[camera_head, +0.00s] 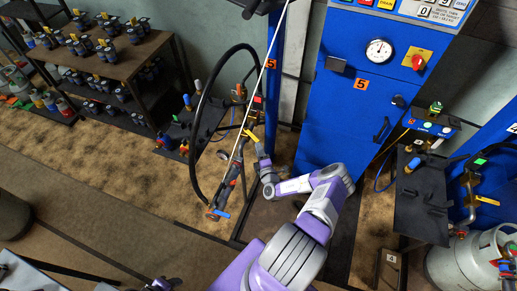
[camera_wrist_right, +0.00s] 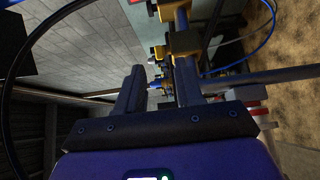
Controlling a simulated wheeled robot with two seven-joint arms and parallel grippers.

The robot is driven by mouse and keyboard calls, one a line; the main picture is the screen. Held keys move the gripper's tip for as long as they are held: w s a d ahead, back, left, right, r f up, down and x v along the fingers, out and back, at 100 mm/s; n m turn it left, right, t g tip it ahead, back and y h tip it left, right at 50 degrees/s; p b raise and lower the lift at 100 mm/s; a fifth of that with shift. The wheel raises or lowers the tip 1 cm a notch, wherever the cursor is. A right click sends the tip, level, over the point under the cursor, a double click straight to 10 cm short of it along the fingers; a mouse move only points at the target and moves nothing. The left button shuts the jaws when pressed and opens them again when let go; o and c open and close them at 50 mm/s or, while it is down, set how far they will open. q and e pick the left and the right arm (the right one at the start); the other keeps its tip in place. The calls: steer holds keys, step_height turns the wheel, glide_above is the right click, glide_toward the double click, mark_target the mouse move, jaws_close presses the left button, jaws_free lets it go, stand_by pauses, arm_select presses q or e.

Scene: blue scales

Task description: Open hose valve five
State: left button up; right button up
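A blue cabinet (camera_head: 345,110) has a gauge and an orange 5 label. Left of it, a black hose hangs beside a metal pipe assembly, near another 5 label (camera_head: 271,64). A yellow valve handle (camera_head: 251,135) sits by my right gripper (camera_head: 258,143); I cannot tell whether they touch. A blue lever (camera_head: 222,213) is at the hose's lower end. In the right wrist view, the gripper's fingers (camera_wrist_right: 158,88) are apart, with brass fittings (camera_wrist_right: 181,42) beyond them and no clear object held. My left gripper (camera_head: 163,284) is at the bottom edge, small and cut off.
A shelf of dark valves (camera_head: 115,55) stands at upper left. A black stand (camera_head: 422,200) and a grey gas cylinder (camera_head: 465,262) are at right. The hose (camera_head: 193,135) loops left of my right gripper. Open floor (camera_head: 90,190) lies at left.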

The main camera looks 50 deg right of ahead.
mark_target(252, 135)
steer(key=shift+o, duration=0.7)
steer(key=shift+n, duration=0.3)
steer(key=w+d+n+y+b, duration=0.1)
steer(key=w+n+y+b, duration=0.1)
steer(key=n, duration=0.5)
steer(key=w+d+n+t+y+b, duration=0.1)
steer(key=w+n+y+b, duration=0.1)
steer(key=n+b, duration=0.3)
steer(key=w+d+n+t+y+b, duration=0.1)
steer(key=w+n+b, duration=0.3)
steer(key=n, duration=0.6)
steer(key=shift+w+d+r+y, duration=0.15)
steer(key=shift+d+y, duration=0.4)
steer(key=shift+y, duration=0.25)
jaws_close()
